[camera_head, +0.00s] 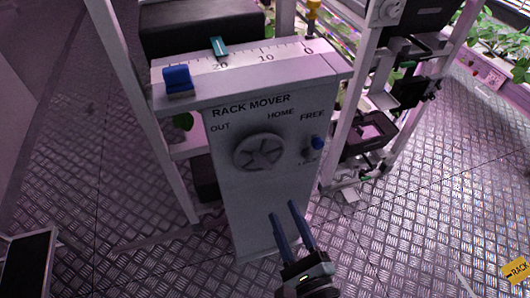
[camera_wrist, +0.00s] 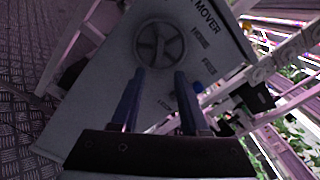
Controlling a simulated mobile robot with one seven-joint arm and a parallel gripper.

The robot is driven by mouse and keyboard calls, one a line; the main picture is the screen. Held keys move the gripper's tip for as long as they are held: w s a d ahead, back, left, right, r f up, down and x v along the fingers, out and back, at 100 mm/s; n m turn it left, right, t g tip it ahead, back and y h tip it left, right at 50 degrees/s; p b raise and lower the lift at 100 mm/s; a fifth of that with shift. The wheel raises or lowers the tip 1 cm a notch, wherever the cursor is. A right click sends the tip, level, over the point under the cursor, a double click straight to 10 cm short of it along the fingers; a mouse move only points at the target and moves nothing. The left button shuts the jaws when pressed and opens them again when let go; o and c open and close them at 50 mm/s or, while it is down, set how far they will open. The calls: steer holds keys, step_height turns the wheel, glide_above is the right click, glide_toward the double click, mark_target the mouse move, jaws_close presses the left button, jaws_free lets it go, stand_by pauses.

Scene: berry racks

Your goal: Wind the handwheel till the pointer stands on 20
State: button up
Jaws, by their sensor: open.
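The grey handwheel (camera_head: 258,152) is on the front of the rack mover column (camera_head: 270,205), below the labels OUT and HOME. It also shows in the wrist view (camera_wrist: 160,44), ahead of my fingertips. A scale (camera_head: 243,58) on top reads 20, 10, 0 from left to right. A teal marker (camera_head: 218,46) stands at its back edge, by the 20. A blue block (camera_head: 178,81) sits further left, past the 20. I cannot tell for sure which is the pointer. My gripper (camera_head: 281,209) is open and empty, below and apart from the wheel; its fingers (camera_wrist: 159,72) point towards it.
A small blue knob (camera_head: 317,143) sits right of the wheel, below the label FREE. White rack posts and black trays (camera_head: 370,135) stand to the right. A yellow RACK sign (camera_head: 516,271) is at lower right.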

mark_target(265, 167)
steer(key=x, duration=1.3)
steer(key=shift+f, duration=0.1)
jaws_close()
